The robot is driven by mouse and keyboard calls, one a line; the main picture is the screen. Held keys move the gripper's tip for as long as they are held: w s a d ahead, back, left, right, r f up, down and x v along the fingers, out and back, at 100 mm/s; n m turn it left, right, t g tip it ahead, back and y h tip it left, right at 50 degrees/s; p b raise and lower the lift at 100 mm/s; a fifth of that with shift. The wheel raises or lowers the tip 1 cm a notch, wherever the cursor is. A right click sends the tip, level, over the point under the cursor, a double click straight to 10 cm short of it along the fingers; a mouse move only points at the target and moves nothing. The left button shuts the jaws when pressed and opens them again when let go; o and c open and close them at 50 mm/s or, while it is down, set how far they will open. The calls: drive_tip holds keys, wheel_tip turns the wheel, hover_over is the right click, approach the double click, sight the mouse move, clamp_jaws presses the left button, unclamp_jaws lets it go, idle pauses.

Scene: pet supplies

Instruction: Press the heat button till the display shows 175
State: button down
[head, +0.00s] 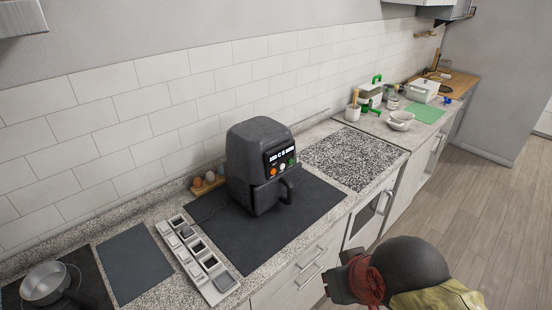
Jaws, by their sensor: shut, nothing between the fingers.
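A dark grey air fryer (258,150) stands upright on a dark mat on the counter. A black panel on its front holds a lit display (282,153) with white characters too small to read surely. Below the display are small orange, white and green buttons (282,167); I cannot tell which is the heat button. A drawer handle (288,190) sticks out below. My gripper (338,280) is dark and shut, at the lower right in front of the cabinets. It is well apart from the air fryer, and its fingers show poorly.
The dark mat (225,242) has bare room around the air fryer. A compartment tray (188,262) lies left of it, and eggs in a wooden holder (208,184) stand behind. A pot (45,284) is far left. A bowl (400,120) and green board (425,113) are right.

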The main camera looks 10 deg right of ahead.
sight(273, 172)
idle(0.7)
drive_tip(key=w+a+f+p, duration=0.2)
drive_tip(key=w+f, duration=1.8)
drive_tip(key=w, duration=0.3)
drive_tip(key=w+d+n+t, duration=0.2)
drive_tip(key=w+d+t, duration=0.15)
drive_tip(key=w, duration=0.45)
drive_tip(key=w+d+r+t+h, duration=0.3)
drive_tip(key=w+r+t, duration=0.2)
drive_tip(key=r, duration=0.4)
drive_tip(key=shift+w+d+r+n, duration=0.35)
drive_tip(key=shift+w+n, duration=0.05)
drive_tip(key=shift+w, duration=0.4)
drive_tip(key=w+a+p, duration=0.1)
drive_tip(key=w+a, duration=0.3)
drive_tip(key=w, duration=0.3)
drive_tip(key=shift+w+a, duration=0.25)
drive_tip(key=shift+w, duration=0.1)
